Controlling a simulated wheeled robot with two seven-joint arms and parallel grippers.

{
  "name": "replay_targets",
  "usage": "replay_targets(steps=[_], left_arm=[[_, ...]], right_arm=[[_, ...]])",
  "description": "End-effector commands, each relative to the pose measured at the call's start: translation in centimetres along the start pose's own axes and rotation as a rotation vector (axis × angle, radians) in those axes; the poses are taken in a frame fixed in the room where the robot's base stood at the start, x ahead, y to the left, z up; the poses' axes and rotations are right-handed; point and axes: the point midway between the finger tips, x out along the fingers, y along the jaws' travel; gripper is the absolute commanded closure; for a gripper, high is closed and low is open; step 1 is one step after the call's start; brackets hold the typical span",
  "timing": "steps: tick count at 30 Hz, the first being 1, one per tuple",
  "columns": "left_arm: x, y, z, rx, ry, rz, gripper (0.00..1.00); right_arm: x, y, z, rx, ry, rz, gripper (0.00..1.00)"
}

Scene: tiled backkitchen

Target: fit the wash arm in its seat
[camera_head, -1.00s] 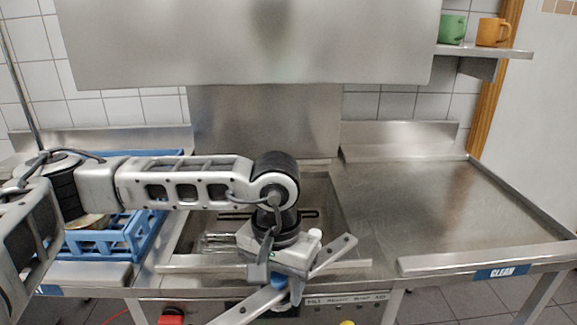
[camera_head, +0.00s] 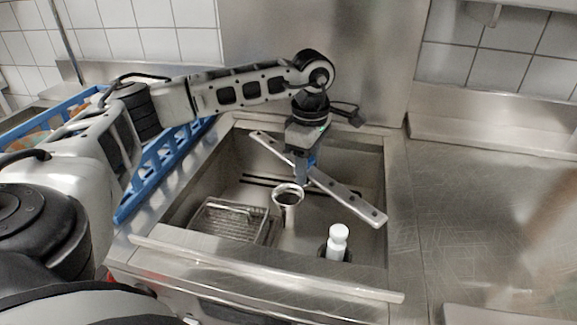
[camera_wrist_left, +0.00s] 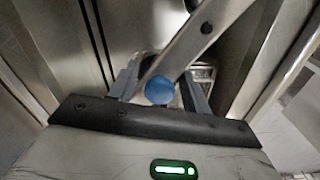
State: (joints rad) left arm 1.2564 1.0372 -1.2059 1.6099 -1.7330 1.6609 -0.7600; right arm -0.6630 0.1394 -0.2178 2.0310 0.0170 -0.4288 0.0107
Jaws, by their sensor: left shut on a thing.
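The wash arm (camera_head: 345,195) is a long flat metal bar with small holes along it. My left gripper (camera_head: 305,172) is shut on it near its middle and holds it over the back right of the sink basin, slanting down to the right in the head view. In the left wrist view the bar (camera_wrist_left: 185,50) runs between the fingers of the gripper (camera_wrist_left: 160,88), with a round blue knob (camera_wrist_left: 159,90) on it. A metal post with a flared round top (camera_head: 288,193), which looks like the seat, stands in the basin, apart from the bar. My right gripper is not in view.
A wire basket (camera_head: 228,218) lies at the basin's left. A white capped piece (camera_head: 337,240) stands in a dark round opening at the front right. A metal bar (camera_head: 265,268) crosses the front. A blue rack (camera_head: 165,165) is left; the right counter (camera_head: 480,200) looks mostly clear.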

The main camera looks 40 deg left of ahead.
Motion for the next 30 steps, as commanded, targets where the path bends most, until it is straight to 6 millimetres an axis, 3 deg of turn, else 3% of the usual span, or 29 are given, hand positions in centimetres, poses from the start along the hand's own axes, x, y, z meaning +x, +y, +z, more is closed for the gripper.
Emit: replay_targets(steps=[3, 9, 14, 30], left_arm=[[1.1, 1.2, -3.1, -0.328, 0.0, -0.005, 0.84], [1.4, 2.0, -5.5, -0.601, 0.002, -0.01, 0.84], [2.1, 2.0, -5.7, -0.63, 0.002, -0.01, 0.84], [6.9, 2.0, -5.7, -0.625, 0.001, -0.008, 0.84]], right_arm=[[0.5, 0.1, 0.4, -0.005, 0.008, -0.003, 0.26], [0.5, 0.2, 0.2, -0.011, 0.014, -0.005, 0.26], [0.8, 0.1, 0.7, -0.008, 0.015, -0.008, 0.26], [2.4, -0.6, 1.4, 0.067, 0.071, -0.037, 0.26]])
